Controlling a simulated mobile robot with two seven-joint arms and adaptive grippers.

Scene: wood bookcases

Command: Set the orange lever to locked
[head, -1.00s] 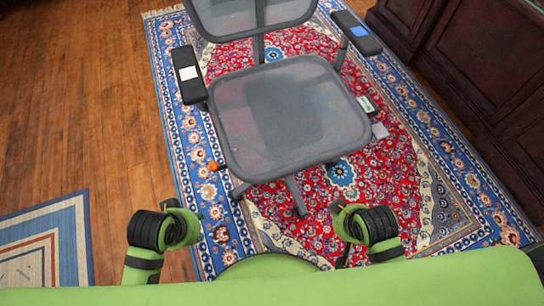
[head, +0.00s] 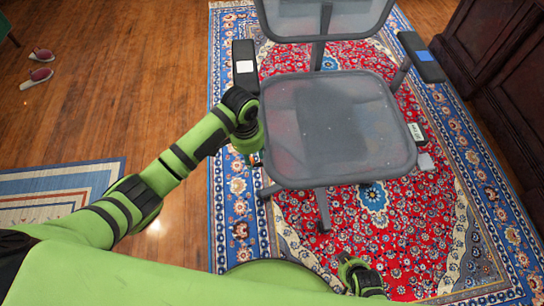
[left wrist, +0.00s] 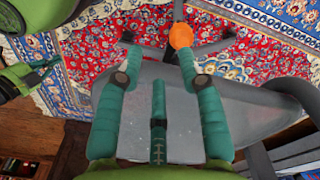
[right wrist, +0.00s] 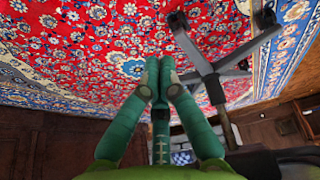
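The orange lever (left wrist: 181,36) shows in the left wrist view as a round orange knob by the dark grey chair seat (left wrist: 215,100). In the head view my left arm hides most of it. My left gripper (left wrist: 159,50) is open and empty; the knob lies just beyond the tip of its right-hand finger, and I cannot tell whether they touch. In the head view this gripper (head: 250,140) is beside the left edge of the seat (head: 338,130). My right gripper (right wrist: 158,65) is shut and empty, low over the rug, away from the lever.
The chair has armrests at left (head: 245,68) and right (head: 422,58), and a wheeled base (right wrist: 210,75). It stands on a red and blue rug (head: 400,240). A dark wood cabinet (head: 500,70) is at right. Open wood floor (head: 130,90) lies left, with pink shoes (head: 40,75).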

